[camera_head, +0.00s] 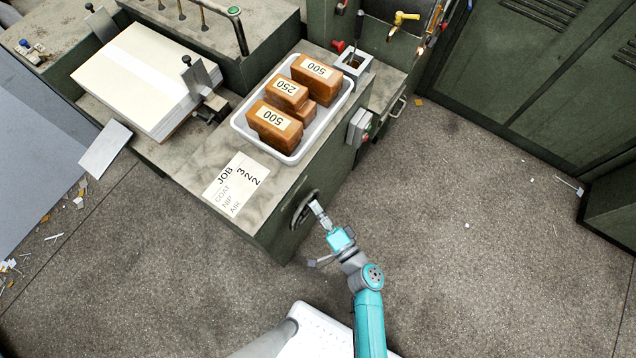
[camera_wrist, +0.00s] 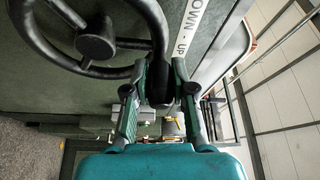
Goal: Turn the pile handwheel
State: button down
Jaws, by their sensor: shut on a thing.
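The pile handwheel (camera_head: 303,211) is a dark spoked wheel on the green side face of the machine, below the bench top. In the wrist view the handwheel (camera_wrist: 96,42) fills the upper left, with its rim, hub and spokes showing. My gripper (camera_head: 316,207) reaches the wheel's right side. In the wrist view my gripper (camera_wrist: 160,80) has its two fingers on either side of a dark upright part at the rim's right edge, shut on it. Whether this part is the rim alone or a handle on it is hard to tell.
A "DOWN - UP" label (camera_wrist: 188,25) is beside the wheel. On the bench, a white tray (camera_head: 238,121) holds brown blocks marked 500 and 250, near a job card (camera_head: 236,184). A switch box (camera_head: 357,127) juts from the side face. The floor (camera_head: 470,240) to the right is mostly clear.

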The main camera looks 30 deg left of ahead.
jog(key=c, duration=1)
grip_release()
jog(key=shift+v, duration=6.05)
jog(key=shift+f, duration=0.1)
